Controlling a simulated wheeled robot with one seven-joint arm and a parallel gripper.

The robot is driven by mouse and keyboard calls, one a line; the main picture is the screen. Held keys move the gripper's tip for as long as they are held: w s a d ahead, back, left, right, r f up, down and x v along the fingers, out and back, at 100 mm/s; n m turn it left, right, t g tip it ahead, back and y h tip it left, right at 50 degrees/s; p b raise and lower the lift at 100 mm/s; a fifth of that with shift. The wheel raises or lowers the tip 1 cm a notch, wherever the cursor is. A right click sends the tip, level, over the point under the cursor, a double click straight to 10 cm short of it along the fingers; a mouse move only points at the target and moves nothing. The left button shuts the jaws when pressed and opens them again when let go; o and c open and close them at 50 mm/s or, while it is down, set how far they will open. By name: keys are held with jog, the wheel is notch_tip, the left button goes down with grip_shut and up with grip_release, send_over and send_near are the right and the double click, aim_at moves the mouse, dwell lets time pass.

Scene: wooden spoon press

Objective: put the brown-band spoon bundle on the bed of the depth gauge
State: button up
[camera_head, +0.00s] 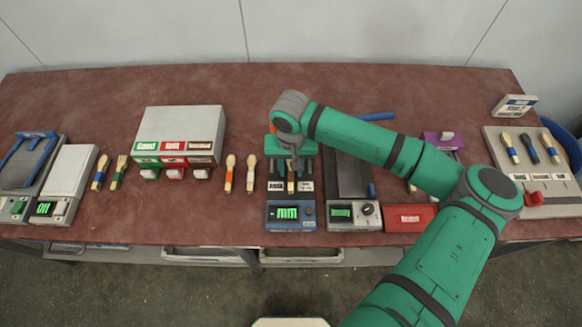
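The depth gauge (291,214) stands at the table's front middle, a blue unit with a green "mm" display and a teal upper part. My gripper (291,172) points down over its bed, between two small labels. A narrow wood-coloured piece (291,187), looking like a spoon bundle, shows right below the fingers on or just above the bed. Its band colour is hidden or too small to tell. The fingers are too small to show whether they are shut on it. No brown band shows clearly elsewhere.
Two light spoon bundles (230,172) lie left of the gauge, near a sorting box (179,135) with several labelled slots. A dark-bedded device (350,185) stands close on the right, then a red box (411,218). A spoon board (533,170) is far right.

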jog(key=shift+r, duration=0.15)
notch_tip(320, 180, up, 12)
dwell(0.4)
jog(key=shift+d, duration=0.1)
dwell(0.4)
